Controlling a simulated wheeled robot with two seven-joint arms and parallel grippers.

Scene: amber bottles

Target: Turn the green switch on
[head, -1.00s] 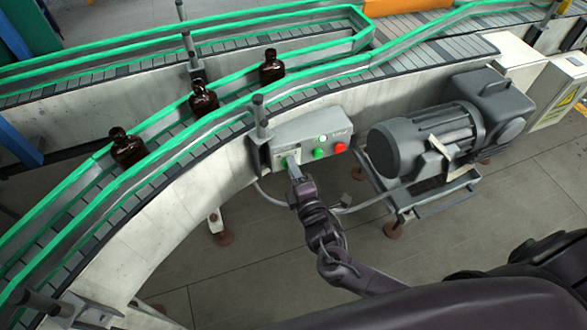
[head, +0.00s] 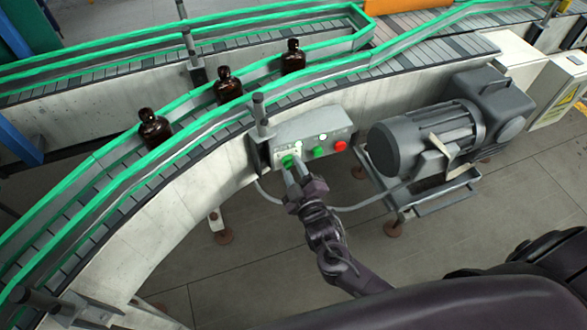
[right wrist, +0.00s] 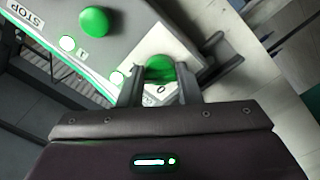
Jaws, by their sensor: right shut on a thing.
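The control box (head: 300,128) is mounted on the conveyor's side wall. The green switch (head: 287,160) is at its left end, on a pale plate. In the right wrist view the green switch (right wrist: 160,68) sits between the two fingers, beside a "0" mark on the plate. My right gripper (head: 294,166) is shut on this switch; the fingers hide part of it. A white lamp above the switch (head: 298,146) and another on the box top (head: 322,136) glow. My left gripper is not in view.
A green button (head: 318,151) and a red button (head: 340,146) are right of the switch. Amber bottles (head: 228,88) stand on the conveyor (head: 130,185) between green rails. A grey motor (head: 430,135) stands right of the box. The floor in front is open.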

